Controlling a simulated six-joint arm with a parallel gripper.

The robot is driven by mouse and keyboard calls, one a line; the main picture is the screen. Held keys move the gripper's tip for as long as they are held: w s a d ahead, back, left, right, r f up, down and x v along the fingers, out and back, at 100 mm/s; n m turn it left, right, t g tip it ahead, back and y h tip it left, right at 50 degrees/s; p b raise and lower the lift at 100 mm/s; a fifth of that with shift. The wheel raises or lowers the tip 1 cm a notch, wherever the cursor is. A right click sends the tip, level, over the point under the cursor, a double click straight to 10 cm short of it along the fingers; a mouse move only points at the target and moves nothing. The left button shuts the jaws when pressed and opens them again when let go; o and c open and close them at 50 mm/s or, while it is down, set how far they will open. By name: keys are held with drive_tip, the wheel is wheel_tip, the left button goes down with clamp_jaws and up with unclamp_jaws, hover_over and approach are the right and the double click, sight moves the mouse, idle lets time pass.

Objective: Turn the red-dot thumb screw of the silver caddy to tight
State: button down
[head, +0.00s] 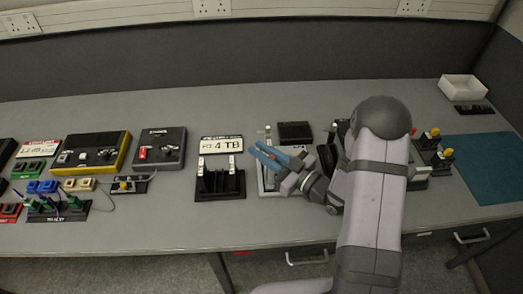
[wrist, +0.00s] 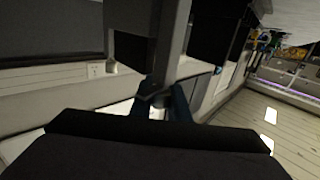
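The silver caddy (head: 263,183) stands on the bench just right of the middle in the head view, partly hidden by my gripper (head: 266,156). Its light base and a slim upright show. My gripper reaches in from the right with its blue fingers pointing left, across the caddy. In the wrist view, the two dark blue fingers (wrist: 164,98) are on either side of a small grey knob-like part (wrist: 154,90) at their tips. Whether they press on it is unclear. A large grey upright block rises just beyond the tips. I can make out no red dot in either view.
A black caddy (head: 220,192) with a "4 TB" sign (head: 221,145) stands left of my gripper. A black box (head: 295,132) lies behind it. Consoles and coloured parts fill the left. A white tray (head: 463,88) and teal mat (head: 482,166) are at right. Bare bench lies in front.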

drive_tip(key=shift+n+g+y, duration=0.3)
drive_tip(key=shift+g, duration=0.1)
drive_tip(key=shift+s+a+n+g+y+b, duration=0.15)
drive_tip(key=shift+s+n+g+y+b, duration=0.2)
drive_tip(key=shift+n+g+y, duration=0.55)
drive_tip(key=shift+s+a+n+g+y+b, duration=0.2)
drive_tip(key=shift+n+g+y+b, duration=0.2)
drive_tip(key=shift+n+g, duration=0.9)
drive_tip(key=shift+s+a+n+g+y+b, duration=0.25)
drive_tip(key=shift+n+g+y, duration=0.4)
drive_tip(key=shift+g, duration=0.95)
drive_tip(key=shift+s, duration=0.1)
drive_tip(key=shift+d, duration=0.1)
drive_tip(key=c, duration=1.7)
unclamp_jaws()
drive_tip(key=shift+o, duration=0.2)
